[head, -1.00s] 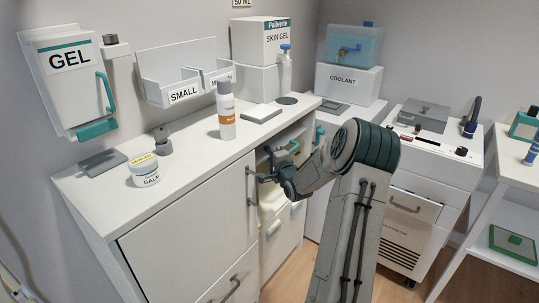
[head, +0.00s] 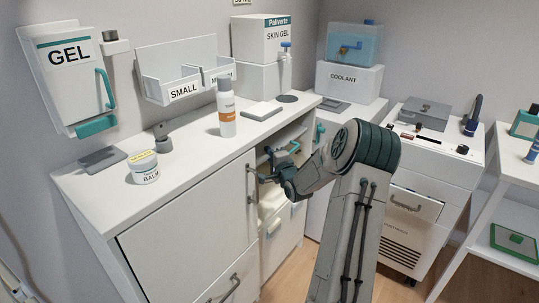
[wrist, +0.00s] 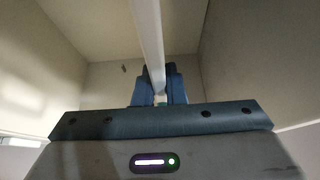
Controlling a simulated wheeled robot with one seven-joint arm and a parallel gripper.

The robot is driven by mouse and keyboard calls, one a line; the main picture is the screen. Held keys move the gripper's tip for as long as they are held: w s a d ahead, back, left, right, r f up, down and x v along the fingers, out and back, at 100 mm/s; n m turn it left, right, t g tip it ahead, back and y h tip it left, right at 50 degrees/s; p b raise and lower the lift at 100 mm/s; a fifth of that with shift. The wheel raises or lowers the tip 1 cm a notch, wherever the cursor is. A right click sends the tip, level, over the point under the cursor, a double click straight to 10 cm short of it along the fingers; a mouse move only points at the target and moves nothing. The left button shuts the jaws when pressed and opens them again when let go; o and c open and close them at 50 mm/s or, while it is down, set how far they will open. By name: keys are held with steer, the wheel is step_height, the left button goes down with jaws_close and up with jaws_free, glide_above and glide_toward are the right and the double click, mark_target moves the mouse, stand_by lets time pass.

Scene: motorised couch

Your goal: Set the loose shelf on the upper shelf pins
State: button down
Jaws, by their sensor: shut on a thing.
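The loose shelf shows in the wrist view as a pale board (wrist: 148,40) seen nearly edge-on. It runs up the picture, away from between my fingers. My gripper (wrist: 157,92) is shut on the shelf's edge, with a blue finger on each side. In the head view my gripper (head: 272,164) reaches into the open upper compartment of the white cabinet. A small dark spot, perhaps a shelf pin (wrist: 124,68), shows on the compartment's back or side wall. I cannot make out the other pins or whether the shelf touches any.
The compartment walls (wrist: 235,60) stand close on both sides. A white cabinet door (head: 185,225) with a dark handle is left of the opening. A bottle (head: 226,110) and a balm jar (head: 144,167) stand on top. A drawer unit (head: 420,170) stands to the right.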

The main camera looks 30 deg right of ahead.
steer(key=shift+f+b, duration=0.3)
steer(key=shift+f, duration=0.1)
stand_by(0.3)
steer(key=c, duration=1.4)
jaws_free()
steer(key=shift+f, duration=0.1)
steer(key=s+a+p, duration=0.1)
steer(key=s, duration=1.2)
steer(key=shift+s+a+p, duration=0.25)
steer(key=shift+s+p, duration=0.1)
steer(key=shift+p, duration=0.05)
